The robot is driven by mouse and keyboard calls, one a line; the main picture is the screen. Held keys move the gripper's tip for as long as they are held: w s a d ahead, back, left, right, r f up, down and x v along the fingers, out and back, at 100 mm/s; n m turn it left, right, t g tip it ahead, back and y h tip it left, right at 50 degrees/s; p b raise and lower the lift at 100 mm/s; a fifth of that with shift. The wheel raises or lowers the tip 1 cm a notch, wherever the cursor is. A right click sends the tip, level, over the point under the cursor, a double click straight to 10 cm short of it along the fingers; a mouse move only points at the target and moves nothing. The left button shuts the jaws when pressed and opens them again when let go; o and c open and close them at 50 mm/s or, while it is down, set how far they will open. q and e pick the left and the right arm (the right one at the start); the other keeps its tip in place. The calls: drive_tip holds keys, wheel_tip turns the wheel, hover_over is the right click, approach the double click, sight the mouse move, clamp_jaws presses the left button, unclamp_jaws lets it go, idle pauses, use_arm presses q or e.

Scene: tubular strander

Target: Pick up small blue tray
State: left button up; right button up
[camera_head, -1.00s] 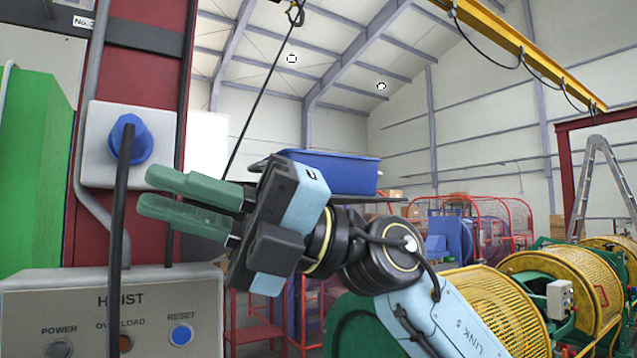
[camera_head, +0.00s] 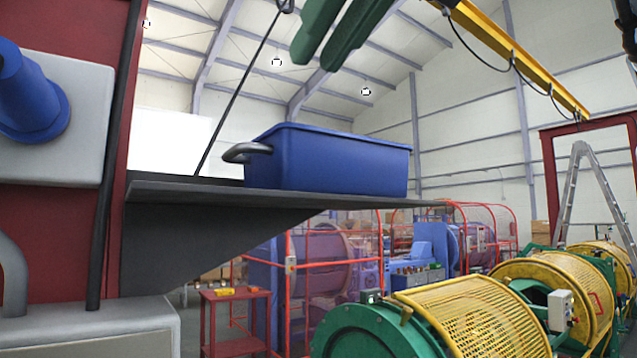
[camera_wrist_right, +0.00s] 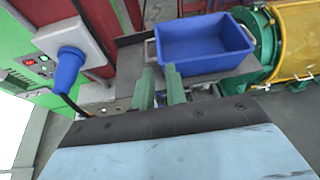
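The small blue tray (camera_head: 345,168) is a rectangular tub standing upright on a dark shelf (camera_head: 165,192) that juts out from a red column. It has a dark handle at its left end. In the right wrist view the tray (camera_wrist_right: 203,50) is seen from above and looks empty, with a handle at each end. My right gripper (camera_head: 318,55) shows its two green fingers at the top of the head view, higher in the picture than the tray. In the wrist view this gripper (camera_wrist_right: 159,72) is open and empty, its fingers apart near the tray's near left corner. My left gripper is out of view.
A blue plug (camera_head: 28,95) sits on a white socket box at the left, with a grey control box (camera_head: 90,345) below. Yellow and green strander drums (camera_head: 480,310) stand lower right. A red-framed cage (camera_head: 330,270) is behind the shelf. Space above the tray looks clear.

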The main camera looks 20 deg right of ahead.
sight(268, 135)
drive_tip(key=x, duration=0.6)
drive_tip(key=shift+s+f+p, duration=0.1)
drive_tip(key=shift+p, duration=0.3)
drive_tip(key=shift+x, duration=1.05)
drive_tip(key=p+x, duration=0.1)
drive_tip(key=x, duration=0.2)
drive_tip(key=shift+w+a+f, duration=0.1)
drive_tip(key=shift+w, duration=0.2)
drive_tip(key=shift+w+f, duration=0.1)
drive_tip(key=shift+w, duration=0.05)
drive_tip(key=shift+a, duration=0.1)
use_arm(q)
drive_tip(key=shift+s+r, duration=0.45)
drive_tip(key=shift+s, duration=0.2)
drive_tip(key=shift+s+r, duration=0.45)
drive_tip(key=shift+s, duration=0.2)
use_arm(e)
clamp_jaws()
